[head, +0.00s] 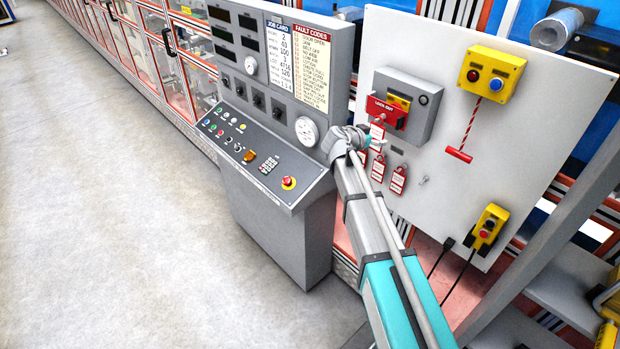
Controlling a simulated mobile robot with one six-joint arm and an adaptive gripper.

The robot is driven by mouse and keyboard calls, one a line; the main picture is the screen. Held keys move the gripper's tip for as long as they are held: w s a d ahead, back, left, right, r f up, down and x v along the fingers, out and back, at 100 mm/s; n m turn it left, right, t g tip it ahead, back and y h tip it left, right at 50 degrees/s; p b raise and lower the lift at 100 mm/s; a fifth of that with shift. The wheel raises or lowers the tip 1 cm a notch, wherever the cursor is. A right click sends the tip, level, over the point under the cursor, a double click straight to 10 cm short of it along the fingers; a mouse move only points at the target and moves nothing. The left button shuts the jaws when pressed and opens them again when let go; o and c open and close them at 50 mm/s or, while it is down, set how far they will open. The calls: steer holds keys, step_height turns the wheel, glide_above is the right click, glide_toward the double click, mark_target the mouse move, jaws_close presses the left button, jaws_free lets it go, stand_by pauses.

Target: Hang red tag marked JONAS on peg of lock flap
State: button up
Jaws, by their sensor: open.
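The red lock flap (387,111), lettered "LOCK OUT", is on a grey box (418,100) on the white panel. A red-and-white tag (376,131) shows just below the flap, partly hidden by my gripper. Two more red-and-white tags hang lower on the panel, a left one (377,168) and a right one (398,181). The names on the tags are too small to read, so I cannot tell which is JONAS. The flap's peg is not clear at this size. My gripper (380,143) is open in front of the panel, between the upper tag and the lower two.
A grey control console (265,190) with dials and a red stop button stands left of my arm. A yellow button box (490,74) with a hanging red handle (459,155) is on the panel's right. A yellow pendant (488,227) hangs lower. Open floor lies left.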

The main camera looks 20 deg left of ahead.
steer(key=s+a, duration=0.5)
steer(key=s, duration=0.3)
steer(key=s+a+f+n+y+b, duration=0.1)
steer(key=s+a+f+y+b, duration=0.1)
steer(key=s+a+f+b, duration=0.3)
steer(key=s+a+f+n+t+y+b, duration=0.1)
steer(key=s+a+f+b, duration=0.4)
steer(key=a, duration=0.5)
steer(key=shift+s+f+n+t+y+b, duration=0.35)
steer(key=shift+s+n+y+b, duration=0.15)
steer(key=shift+s+n, duration=0.25)
steer(key=d+f+g+h+b, duration=0.1)
steer(key=d+f+g+b, duration=0.25)
steer(key=d+f, duration=0.65)
steer(key=d+f+g+h+b, duration=0.1)
steer(key=d+f+g+b, duration=0.2)
steer(key=d, duration=1.3)
steer(key=s+d+f+n+g+y+b, duration=0.1)
steer(key=s+d+f+g+y+b, duration=0.1)
steer(key=s+d, duration=0.4)
steer(key=s+d+f+n+g+y+b, duration=0.1)
steer(key=s+d+f+g+y, duration=0.2)
steer(key=d, duration=0.7)
steer(key=shift+s+f+n+g+b, duration=0.4)
steer(key=shift+s+f+g, duration=0.9)
steer(key=shift+f, duration=0.95)
